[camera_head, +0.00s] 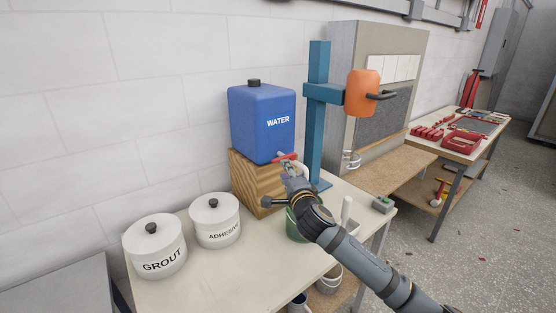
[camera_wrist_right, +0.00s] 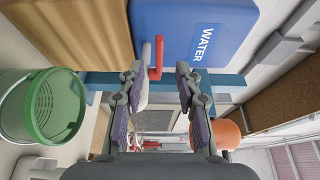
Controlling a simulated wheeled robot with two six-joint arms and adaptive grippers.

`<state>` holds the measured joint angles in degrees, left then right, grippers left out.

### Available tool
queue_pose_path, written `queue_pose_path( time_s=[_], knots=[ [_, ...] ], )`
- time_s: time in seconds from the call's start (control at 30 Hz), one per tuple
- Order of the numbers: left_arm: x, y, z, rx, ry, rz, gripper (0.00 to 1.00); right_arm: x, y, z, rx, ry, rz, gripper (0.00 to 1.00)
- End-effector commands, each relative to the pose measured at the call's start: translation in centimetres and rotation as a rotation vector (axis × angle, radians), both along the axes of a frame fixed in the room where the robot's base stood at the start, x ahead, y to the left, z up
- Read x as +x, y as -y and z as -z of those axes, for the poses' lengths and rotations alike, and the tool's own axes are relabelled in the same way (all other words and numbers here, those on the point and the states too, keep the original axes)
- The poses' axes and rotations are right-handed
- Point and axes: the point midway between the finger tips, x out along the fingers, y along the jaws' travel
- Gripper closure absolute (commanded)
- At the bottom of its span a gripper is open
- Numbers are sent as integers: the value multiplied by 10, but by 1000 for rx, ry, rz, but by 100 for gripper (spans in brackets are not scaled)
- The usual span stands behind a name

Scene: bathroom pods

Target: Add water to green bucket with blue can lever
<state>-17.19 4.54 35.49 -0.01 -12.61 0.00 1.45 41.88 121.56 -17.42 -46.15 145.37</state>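The blue water can (camera_head: 262,122), marked WATER, stands on a wooden block (camera_head: 252,180) on the table. Its red lever (camera_head: 286,156) is at the can's lower front. The lever also shows in the right wrist view (camera_wrist_right: 130,55), with its bent end between or just beyond the fingertips; contact cannot be told. My right gripper (camera_head: 291,170) is at the lever. In the wrist view its fingers (camera_wrist_right: 164,70) are apart. The green bucket (camera_wrist_right: 45,105) is left of the fingers there; in the head view my right arm mostly hides it. My left gripper is not in view.
White GROUT (camera_head: 155,250) and ADHESIVE (camera_head: 215,222) pots stand at the table's left. A blue post (camera_head: 318,120) bears an orange container (camera_head: 362,92) right of the can. The table front (camera_head: 215,285) is clear. A tool table (camera_head: 460,143) stands further right.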

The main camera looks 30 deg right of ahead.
Motion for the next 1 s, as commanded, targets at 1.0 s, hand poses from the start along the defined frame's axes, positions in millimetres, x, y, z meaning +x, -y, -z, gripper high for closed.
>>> queue_pose_path(
  time_s=[1.0],
  knots=[
    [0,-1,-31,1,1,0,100,83,26,1,0,-2,-2,96]
  ],
)
